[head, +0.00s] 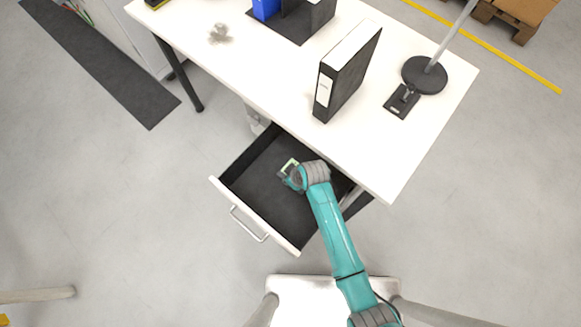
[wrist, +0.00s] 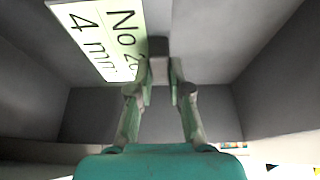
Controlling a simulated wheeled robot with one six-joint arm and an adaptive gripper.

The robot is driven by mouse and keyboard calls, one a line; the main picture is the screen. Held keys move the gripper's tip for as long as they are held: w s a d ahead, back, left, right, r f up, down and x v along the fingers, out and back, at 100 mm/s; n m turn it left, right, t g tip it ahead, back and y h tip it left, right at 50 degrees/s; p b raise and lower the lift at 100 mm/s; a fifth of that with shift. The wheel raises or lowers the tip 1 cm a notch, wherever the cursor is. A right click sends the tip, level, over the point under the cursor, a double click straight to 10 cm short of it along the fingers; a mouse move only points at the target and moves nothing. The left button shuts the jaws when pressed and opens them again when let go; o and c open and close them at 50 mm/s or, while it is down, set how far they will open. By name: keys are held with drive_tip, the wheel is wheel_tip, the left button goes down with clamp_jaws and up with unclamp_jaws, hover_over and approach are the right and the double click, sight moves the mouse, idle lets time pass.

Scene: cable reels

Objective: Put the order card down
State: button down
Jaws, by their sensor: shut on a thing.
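The order card (wrist: 105,38) is pale green and white with dark print reading "No" and "4 m", partly cut off at the top of the wrist view. In the head view a small pale green part of the card (head: 289,166) shows beside my gripper (head: 286,175). In the wrist view my gripper (wrist: 160,75) is shut on the card at its edge, with a grey piece between the fingertips. The gripper is over the inside of an open drawer (head: 240,195). I cannot tell whether the card touches the drawer floor.
The drawer has a dark floor and a white front with a handle (head: 249,226). Above it is the white desk top (head: 268,88), with a black binder (head: 347,75) and a round dark lamp base (head: 425,74). A white seat (head: 330,300) stands in front.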

drive_tip(key=shift+f, duration=2.25)
drive_tip(key=c, duration=1.1)
unclamp_jaws()
drive_tip(key=shift+f, duration=0.1)
drive_tip(key=v, duration=1.2)
